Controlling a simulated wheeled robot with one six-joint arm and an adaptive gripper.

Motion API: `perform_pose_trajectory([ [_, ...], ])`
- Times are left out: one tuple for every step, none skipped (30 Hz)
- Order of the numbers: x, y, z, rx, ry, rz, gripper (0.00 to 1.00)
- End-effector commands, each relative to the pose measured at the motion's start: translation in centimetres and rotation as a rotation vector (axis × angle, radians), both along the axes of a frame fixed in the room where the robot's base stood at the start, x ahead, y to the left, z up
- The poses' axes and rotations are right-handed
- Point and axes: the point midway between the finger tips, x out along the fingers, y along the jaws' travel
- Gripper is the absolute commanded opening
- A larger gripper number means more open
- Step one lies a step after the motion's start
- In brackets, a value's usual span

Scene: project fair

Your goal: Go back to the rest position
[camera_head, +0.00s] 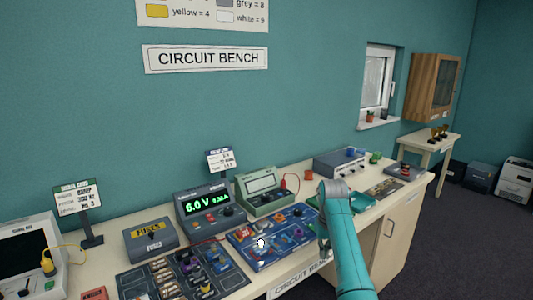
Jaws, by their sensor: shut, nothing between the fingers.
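My teal arm reaches up from the bottom of the head view and bends at a grey joint over the front of the bench. My gripper (323,246) hangs down from that bend, at the right end of the blue circuit board (262,262). It is small and dark here, looks shut and holds nothing that I can see. I cannot tell whether its tips touch the board or the bench edge. The bench top (312,168) is pale and crowded.
A dark component tray (180,285) lies at left. Dark floor (470,240) is open at right.

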Motion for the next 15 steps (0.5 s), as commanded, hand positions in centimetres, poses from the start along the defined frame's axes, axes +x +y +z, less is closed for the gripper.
perform_pose_trajectory([
  [-0.3,0.0,-1.3,0.0,-0.006,-0.001,0.0],
  [-0.4,0.0,-2.0,0.0,-0.013,-0.001,0.0],
  [-0.5,0.0,-2.9,0.0,-0.022,-0.002,0.0],
  [-0.7,0.0,-3.8,0.0,-0.028,-0.003,0.0],
  [-0.8,0.0,-4.5,0.0,-0.038,-0.004,0.0],
  [-1.1,0.0,-5.7,0.0,-0.048,-0.005,0.0],
  [-1.3,0.0,-6.6,0.0,-0.058,-0.005,0.0],
  [-1.6,0.0,-7.7,0.0,-0.068,-0.006,0.0],
  [-2.1,0.0,-9.2,0.001,-0.083,-0.008,0.0],
  [-2.5,0.0,-10.5,0.001,-0.096,-0.009,0.0],
  [-2.9,0.0,-11.7,0.002,-0.11,-0.01,0.0],
  [-3.5,0.0,-13.4,0.002,-0.13,-0.011,0.0],
  [-4.0,0.0,-14.5,0.002,-0.144,-0.012,0.0],
  [-4.5,0.0,-15.7,0.002,-0.159,-0.014,0.0],
  [-5.3,0.0,-17.2,0.003,-0.178,-0.015,0.0],
])
